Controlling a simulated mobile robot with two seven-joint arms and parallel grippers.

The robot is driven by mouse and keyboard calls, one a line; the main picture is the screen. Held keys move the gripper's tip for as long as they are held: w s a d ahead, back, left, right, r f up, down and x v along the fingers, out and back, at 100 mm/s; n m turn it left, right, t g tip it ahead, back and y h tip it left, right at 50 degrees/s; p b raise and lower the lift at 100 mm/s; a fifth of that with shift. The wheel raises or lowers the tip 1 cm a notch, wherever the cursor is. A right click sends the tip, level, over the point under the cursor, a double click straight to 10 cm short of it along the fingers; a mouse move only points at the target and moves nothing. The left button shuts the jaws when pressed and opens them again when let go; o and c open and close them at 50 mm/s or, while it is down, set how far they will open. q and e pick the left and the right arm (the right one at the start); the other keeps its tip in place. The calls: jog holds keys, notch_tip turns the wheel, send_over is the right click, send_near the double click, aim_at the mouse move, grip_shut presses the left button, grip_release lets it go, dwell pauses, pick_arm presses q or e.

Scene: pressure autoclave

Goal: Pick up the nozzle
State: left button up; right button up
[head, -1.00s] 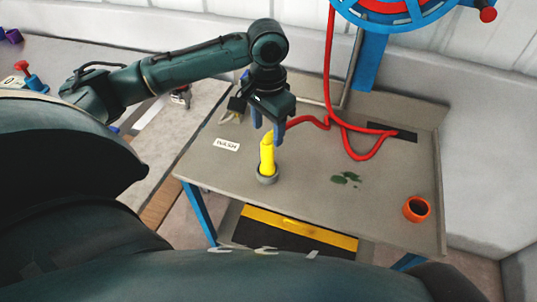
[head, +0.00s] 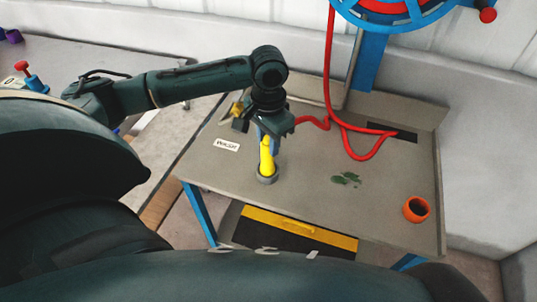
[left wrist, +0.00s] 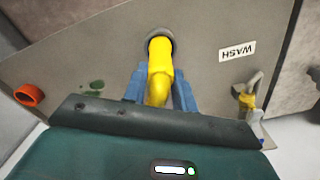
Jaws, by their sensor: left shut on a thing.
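The yellow nozzle (head: 267,158) stands upright in a grey ring holder (head: 267,179) on the grey table. My left gripper (head: 266,140) is above it with its blue fingers on either side of the nozzle's upper part, shut on it. In the left wrist view the nozzle (left wrist: 160,68) lies between the two blue fingers (left wrist: 159,92), and its far end is at the grey ring (left wrist: 159,36). My right gripper is not in view.
A red hose (head: 358,152) lies on the table (head: 310,205) behind and right of the gripper. An orange cup (head: 416,209) stands at the right, near a green spill (head: 345,179). A WASH label (head: 227,145) and a brass-coloured fitting (left wrist: 247,100) are nearby.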

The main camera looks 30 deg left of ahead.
pick_arm(q)
grip_shut()
jog(key=shift+r, duration=0.15)
